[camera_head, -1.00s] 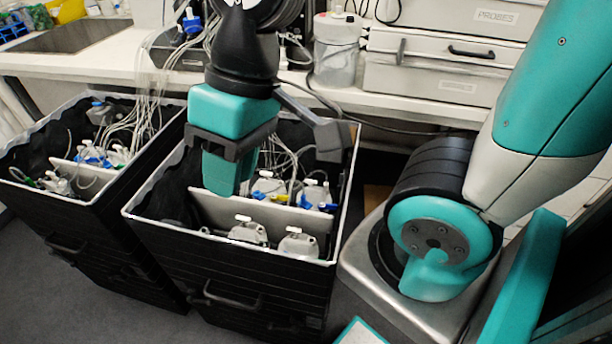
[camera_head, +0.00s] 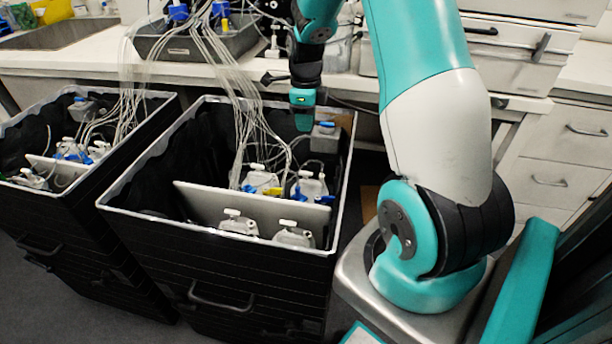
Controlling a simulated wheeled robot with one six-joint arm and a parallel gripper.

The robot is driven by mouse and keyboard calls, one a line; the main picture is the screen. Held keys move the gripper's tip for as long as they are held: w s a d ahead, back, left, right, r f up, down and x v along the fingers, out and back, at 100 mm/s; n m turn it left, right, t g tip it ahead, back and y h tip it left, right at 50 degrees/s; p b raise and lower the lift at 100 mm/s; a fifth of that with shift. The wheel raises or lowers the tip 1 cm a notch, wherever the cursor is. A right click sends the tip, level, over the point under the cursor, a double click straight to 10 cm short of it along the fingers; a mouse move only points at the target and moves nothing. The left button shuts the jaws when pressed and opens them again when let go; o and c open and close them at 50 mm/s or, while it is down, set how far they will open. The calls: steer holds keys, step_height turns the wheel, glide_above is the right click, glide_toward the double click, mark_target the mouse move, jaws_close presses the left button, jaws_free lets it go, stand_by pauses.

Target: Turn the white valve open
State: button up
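In the head view, the right black bin holds several translucent bottles with white valves on top. Two stand in front of the grey divider: a left white valve (camera_head: 232,212) and a right white valve (camera_head: 288,223). Behind the divider are another white valve (camera_head: 257,167) and one beside it (camera_head: 305,174), close to blue and yellow fittings. I cannot tell which white valve the task means. My gripper (camera_head: 303,120) is over the back right of this bin, pointing down, apart from the front valves. It is small and seen edge-on, so its opening is unclear.
Thin clear tubes (camera_head: 225,85) run from the bench tray (camera_head: 180,45) down into the right bin (camera_head: 215,290). A left bin (camera_head: 85,250) stands beside it with more bottles. Bench drawers (camera_head: 560,130) are at the right. The space over the front bottles is clear.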

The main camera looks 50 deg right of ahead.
mark_target(306, 172)
step_height(306, 172, down, 17)
steer(key=shift+f+b, duration=0.2)
steer(key=shift+b, duration=0.35)
steer(key=shift+c, duration=0.2)
jaws_close()
